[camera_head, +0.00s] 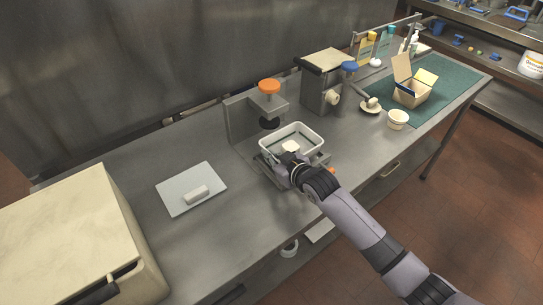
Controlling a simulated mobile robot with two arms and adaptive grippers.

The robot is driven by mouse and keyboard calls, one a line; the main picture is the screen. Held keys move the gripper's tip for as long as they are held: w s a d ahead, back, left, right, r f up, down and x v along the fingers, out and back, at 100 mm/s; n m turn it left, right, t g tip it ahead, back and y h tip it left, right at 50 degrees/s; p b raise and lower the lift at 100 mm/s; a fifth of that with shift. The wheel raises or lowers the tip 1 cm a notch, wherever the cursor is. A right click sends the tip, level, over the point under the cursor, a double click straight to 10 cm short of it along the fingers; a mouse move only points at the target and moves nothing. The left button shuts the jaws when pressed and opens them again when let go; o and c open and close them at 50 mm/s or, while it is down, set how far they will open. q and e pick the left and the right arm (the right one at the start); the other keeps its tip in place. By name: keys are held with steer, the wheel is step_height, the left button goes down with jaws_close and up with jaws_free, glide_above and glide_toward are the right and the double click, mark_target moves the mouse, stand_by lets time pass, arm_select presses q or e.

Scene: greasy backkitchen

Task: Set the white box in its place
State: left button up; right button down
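An open white box (308,130) with a rectangular rim is beside a grey metal stand with an orange knob (269,87). A small white piece (290,146) shows within its outline. My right gripper (279,164) is at the box's near left corner and overlaps its near wall. Whether its fingers are closed on that wall is hidden. The box's underside is also hidden, so I cannot tell if it rests on the base or is held above it. My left gripper is out of view.
A grey plate (174,194) with a small white block (196,195) lies at left on the metal counter. A large cream box (60,240) fills the near left. A grey machine (318,92), a white cup (398,119) and a cardboard box (411,94) stand at right.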

steer(key=shift+f, duration=0.2)
steer(key=shift+f+b, duration=0.6)
steer(key=shift+f, duration=0.1)
steer(key=shift+s+f, duration=0.1)
steer(key=shift+f, duration=0.1)
steer(key=shift+r+p, duration=0.5)
steer(key=shift+p, duration=0.05)
steer(key=shift+r+p, duration=0.4)
steer(key=shift+r, duration=0.15)
steer(key=shift+p, duration=0.4)
